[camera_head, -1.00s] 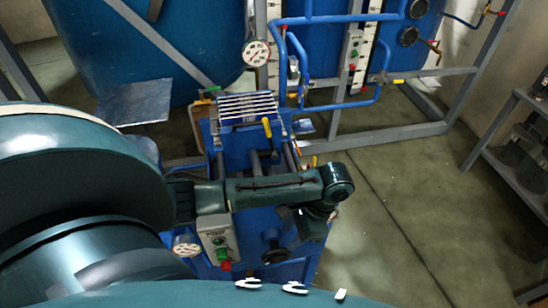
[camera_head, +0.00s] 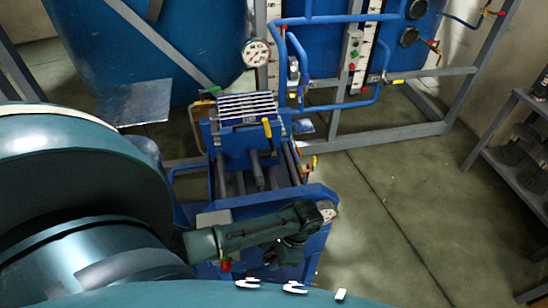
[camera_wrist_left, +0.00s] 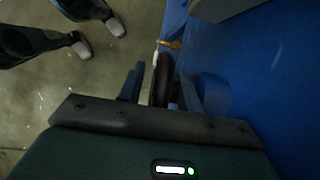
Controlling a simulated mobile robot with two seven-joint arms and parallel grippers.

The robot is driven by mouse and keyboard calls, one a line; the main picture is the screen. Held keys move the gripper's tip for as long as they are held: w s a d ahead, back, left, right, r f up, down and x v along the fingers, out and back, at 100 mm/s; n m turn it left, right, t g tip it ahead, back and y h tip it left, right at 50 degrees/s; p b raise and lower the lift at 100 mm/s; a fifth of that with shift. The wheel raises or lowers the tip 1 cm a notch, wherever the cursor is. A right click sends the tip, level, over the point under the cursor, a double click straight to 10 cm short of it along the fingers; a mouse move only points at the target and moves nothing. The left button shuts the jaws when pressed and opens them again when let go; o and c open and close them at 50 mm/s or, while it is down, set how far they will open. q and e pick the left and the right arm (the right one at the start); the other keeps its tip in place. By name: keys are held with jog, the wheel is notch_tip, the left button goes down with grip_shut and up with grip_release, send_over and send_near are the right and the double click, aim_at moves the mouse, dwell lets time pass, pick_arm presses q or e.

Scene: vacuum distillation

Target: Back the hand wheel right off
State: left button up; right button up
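The hand wheel (camera_wrist_left: 161,76) shows in the left wrist view as a dark rim seen nearly edge-on. It stands beside the blue end of the press (camera_wrist_left: 245,75). My left gripper (camera_wrist_left: 160,88) is open, with one finger on each side of the rim. I cannot tell whether either finger touches it. In the head view, my left wrist and gripper (camera_head: 288,252) are low at the front of the blue press (camera_head: 318,195), and my arm hides the hand wheel there. My right gripper does not show in either view.
The press carries a stack of plates (camera_head: 247,107) and a yellow-handled lever (camera_head: 267,128). A red button (camera_head: 226,265) shows just below my forearm. Blue tanks, pipes and a gauge (camera_head: 256,53) stand behind. A grey shelf (camera_head: 510,150) is at right, with clear floor (camera_head: 400,215) between.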

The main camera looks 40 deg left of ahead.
pick_arm(q)
grip_shut()
dwell(0.3)
dwell(0.3)
jog(key=t+h, duration=0.2)
jog(key=t, duration=0.1)
jog(key=shift+s+f+h, duration=0.1)
jog(key=shift+h, duration=0.3)
jog(key=shift+f+t+h, duration=0.1)
jog(key=shift+t+h, duration=0.8)
jog(key=shift+t, duration=0.2)
grip_release()
